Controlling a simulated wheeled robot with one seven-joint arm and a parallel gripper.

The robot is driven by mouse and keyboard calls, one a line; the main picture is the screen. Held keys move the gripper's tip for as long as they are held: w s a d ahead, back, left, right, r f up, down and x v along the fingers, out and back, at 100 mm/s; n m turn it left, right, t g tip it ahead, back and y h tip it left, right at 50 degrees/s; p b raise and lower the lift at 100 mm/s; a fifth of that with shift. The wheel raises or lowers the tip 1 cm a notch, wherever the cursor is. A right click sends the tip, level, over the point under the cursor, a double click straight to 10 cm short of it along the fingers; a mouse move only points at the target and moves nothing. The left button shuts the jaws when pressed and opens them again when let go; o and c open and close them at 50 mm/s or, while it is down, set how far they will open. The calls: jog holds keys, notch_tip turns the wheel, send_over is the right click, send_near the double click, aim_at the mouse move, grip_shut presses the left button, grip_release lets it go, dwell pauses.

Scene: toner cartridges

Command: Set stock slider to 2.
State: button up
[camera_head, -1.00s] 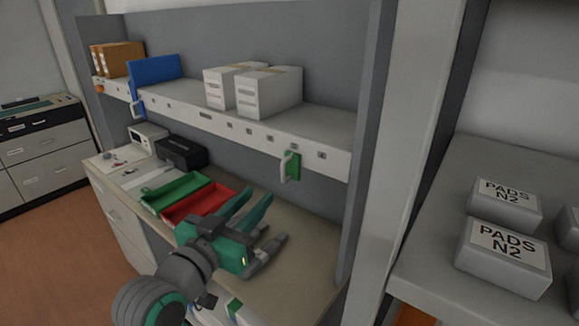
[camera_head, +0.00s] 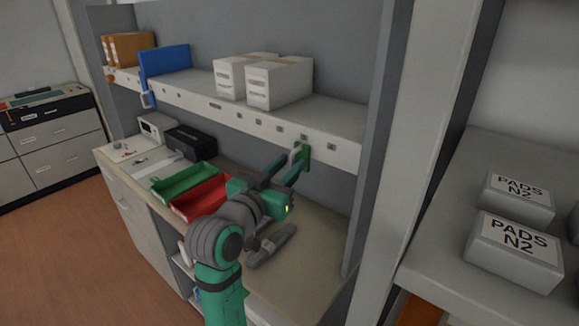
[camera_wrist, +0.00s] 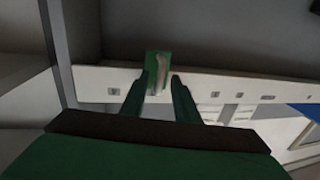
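The stock slider is a green plate with a pale upright handle (camera_head: 300,156) on the front rail (camera_head: 225,108) of the shelf, near its right end. Small dark marks with position labels run along the rail; I cannot read the numbers. My gripper (camera_head: 289,166) is raised to the rail, just in front of the slider. In the wrist view the green slider (camera_wrist: 158,60) stands at the tips of my two open fingers (camera_wrist: 160,80), with the handle between them. I cannot tell whether either finger touches the handle.
White cartons (camera_head: 278,82) and a blue panel (camera_head: 165,63) stand on the shelf above. Below on the counter are a green tray (camera_head: 184,181), a red tray (camera_head: 195,198) and a black box (camera_head: 190,143). Grey PADS N2 boxes (camera_head: 515,250) sit on a right shelf.

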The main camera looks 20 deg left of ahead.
jog(key=shift+w, duration=0.1)
jog(key=shift+c, duration=0.3)
jog(key=c, duration=0.6)
jog(key=shift+a, duration=0.1)
grip_shut()
jog(key=shift+a, duration=0.1)
